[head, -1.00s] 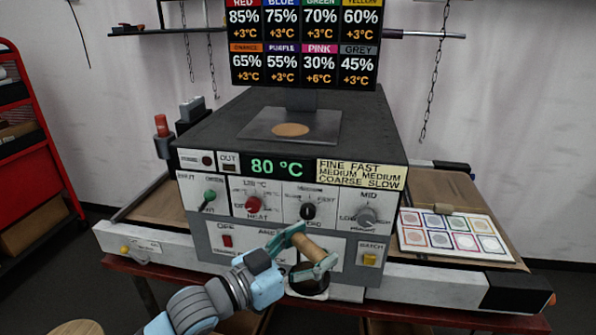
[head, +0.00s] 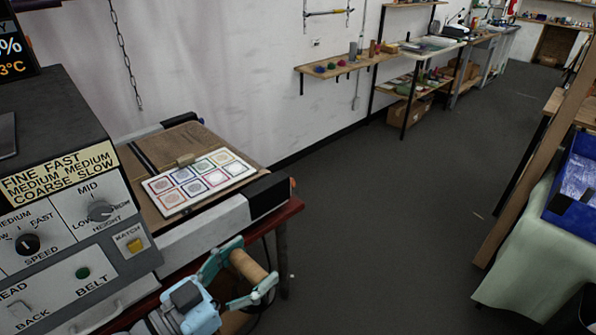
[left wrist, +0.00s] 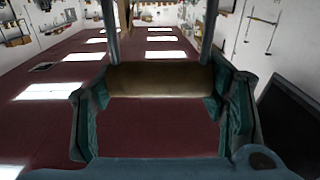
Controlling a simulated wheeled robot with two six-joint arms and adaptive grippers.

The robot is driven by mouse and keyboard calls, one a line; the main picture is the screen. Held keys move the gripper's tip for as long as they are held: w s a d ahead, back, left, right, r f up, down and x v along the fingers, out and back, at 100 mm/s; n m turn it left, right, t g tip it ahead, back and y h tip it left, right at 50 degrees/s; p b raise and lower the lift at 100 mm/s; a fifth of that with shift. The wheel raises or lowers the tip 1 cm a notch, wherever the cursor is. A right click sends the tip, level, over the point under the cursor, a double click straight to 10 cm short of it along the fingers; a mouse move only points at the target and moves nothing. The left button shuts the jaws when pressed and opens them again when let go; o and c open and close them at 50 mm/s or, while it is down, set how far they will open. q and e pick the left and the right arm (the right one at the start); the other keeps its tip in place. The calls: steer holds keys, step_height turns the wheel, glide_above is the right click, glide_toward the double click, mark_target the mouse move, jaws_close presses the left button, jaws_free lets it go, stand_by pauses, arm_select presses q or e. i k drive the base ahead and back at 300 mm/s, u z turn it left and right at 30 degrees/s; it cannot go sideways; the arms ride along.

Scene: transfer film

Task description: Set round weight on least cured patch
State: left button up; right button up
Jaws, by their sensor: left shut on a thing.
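My left gripper (head: 242,270) has teal fingers shut on a tan wooden cylinder (head: 248,265), in front of the machine's lower right corner. In the left wrist view the cylinder (left wrist: 160,80) lies across between the fingertips, with two dark bars rising from its ends. Whether it is the handle of the round weight I cannot tell; no separate weight shows. The white card with colour-framed patches (head: 199,181) lies on the belt's right end, apart from the gripper. Its patches stand in two rows; their shades are too small to compare. My right gripper is not in view.
The dryer (head: 75,225) with its knobs stands at the left. A tan bag or board with a clip (head: 180,145) lies behind the card. The floor (head: 390,200) to the right is clear. A cloth-covered table (head: 540,245) with a blue crate (head: 553,205) stands at the right.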

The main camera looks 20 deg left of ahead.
mark_target(215, 177)
steer(key=z, duration=0.4)
steer(key=i, duration=2.25)
steer(key=u, duration=1.7)
